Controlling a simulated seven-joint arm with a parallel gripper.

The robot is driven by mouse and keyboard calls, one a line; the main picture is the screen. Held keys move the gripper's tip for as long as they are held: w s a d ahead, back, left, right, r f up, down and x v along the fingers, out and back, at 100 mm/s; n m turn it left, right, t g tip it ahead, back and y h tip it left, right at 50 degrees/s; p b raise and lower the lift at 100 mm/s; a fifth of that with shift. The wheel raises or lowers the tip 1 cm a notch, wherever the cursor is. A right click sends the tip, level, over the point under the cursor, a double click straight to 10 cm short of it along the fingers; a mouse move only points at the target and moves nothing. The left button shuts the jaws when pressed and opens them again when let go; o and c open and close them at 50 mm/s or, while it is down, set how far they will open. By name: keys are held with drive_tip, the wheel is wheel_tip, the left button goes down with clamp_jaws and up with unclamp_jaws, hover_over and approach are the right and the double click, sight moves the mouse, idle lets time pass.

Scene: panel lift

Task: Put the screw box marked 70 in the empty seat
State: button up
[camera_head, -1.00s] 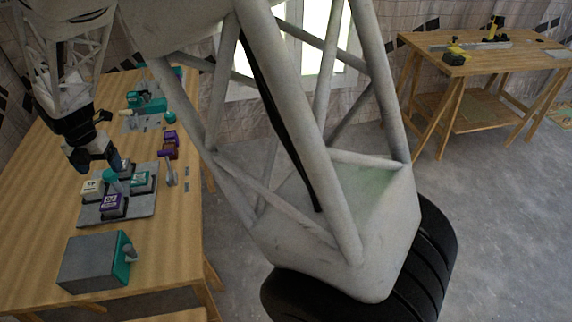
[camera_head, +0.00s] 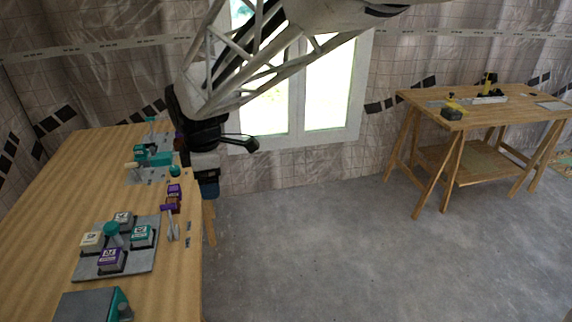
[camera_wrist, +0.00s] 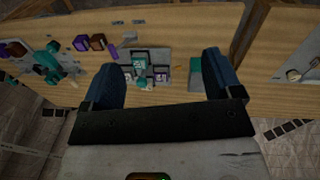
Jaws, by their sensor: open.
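A grey tray (camera_head: 85,272) on the bench holds several screw boxes around a teal-knobbed post: a cream box (camera_head: 91,241), a grey box (camera_head: 123,221), a teal box (camera_head: 141,236) and a purple box (camera_head: 110,261). A loose purple box (camera_head: 174,191) and a brown box (camera_head: 172,206) stand together near the bench's right edge. They also show in the wrist view: purple (camera_wrist: 80,43), brown (camera_wrist: 97,42). I cannot read which box says 70, nor make out an empty seat. My gripper (camera_head: 210,190) is open and empty, beside the bench's right edge.
A purple-handled lever (camera_head: 170,222) stands right of the tray. A teal clamp-like tool (camera_head: 152,160) lies farther back. A grey case with a teal side (camera_head: 92,305) is at the front. A second bench (camera_head: 470,115) stands at the far right, with open floor between.

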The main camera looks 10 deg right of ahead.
drive_tip(key=s+d+m+t, duration=0.1)
drive_tip(key=s+d+m, duration=1.8)
drive_tip(key=s+d, duration=0.3)
drive_tip(key=shift+s+d+r+h, duration=0.3)
drive_tip(key=shift+s+d+r, duration=0.05)
drive_tip(key=shift+r, duration=0.1)
